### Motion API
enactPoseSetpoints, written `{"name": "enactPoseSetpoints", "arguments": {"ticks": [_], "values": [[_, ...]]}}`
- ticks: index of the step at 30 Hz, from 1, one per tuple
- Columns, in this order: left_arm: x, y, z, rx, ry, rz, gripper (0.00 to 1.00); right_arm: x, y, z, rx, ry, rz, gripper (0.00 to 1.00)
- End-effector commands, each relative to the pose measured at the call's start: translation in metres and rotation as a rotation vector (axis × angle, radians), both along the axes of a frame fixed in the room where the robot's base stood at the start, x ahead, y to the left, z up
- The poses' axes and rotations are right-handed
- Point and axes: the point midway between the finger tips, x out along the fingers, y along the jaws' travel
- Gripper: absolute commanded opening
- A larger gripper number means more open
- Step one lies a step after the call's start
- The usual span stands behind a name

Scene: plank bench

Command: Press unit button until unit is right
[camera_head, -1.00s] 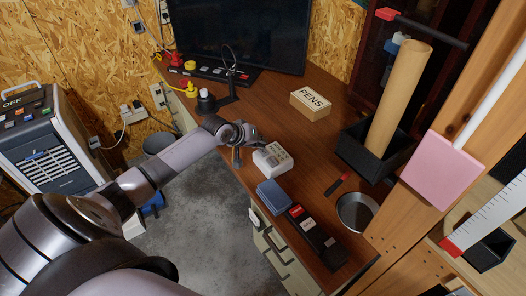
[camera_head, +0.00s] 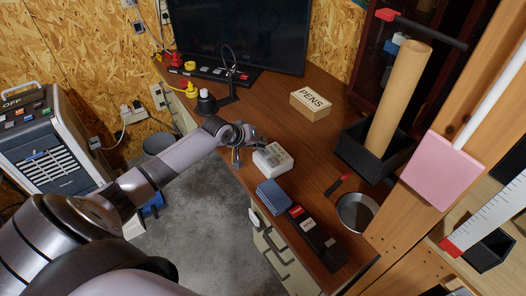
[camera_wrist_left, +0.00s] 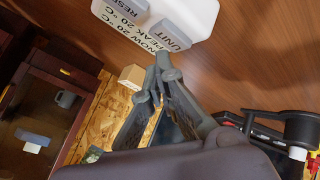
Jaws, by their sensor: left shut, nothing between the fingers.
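A white thermometer unit (camera_head: 272,158) sits on the brown desk near its front edge. In the left wrist view the white unit (camera_wrist_left: 140,15) is at the top. Its display reads "NOW 20 °C" and "PEAK 20 °C". It has a grey button labelled UNIT (camera_wrist_left: 170,36) and another labelled RESET, partly cut off (camera_wrist_left: 128,10). My left gripper (camera_head: 258,145) is shut and empty, just behind the unit. In the left wrist view its fingertips (camera_wrist_left: 163,63) are close to the UNIT button; I cannot tell whether they touch the unit. My right gripper is not in view.
A PENS box (camera_head: 310,104) stands behind, and a metal bowl (camera_head: 356,212) and a black bin with a cardboard tube (camera_head: 395,100) stand to the right.

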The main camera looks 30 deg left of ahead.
Motion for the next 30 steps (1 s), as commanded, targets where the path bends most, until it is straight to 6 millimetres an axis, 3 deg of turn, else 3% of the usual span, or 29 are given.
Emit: {"name": "enactPoseSetpoints", "arguments": {"ticks": [30], "values": [[0.000,0.000,-0.012,0.000,0.001,-0.001,0.00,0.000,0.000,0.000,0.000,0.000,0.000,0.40]]}}
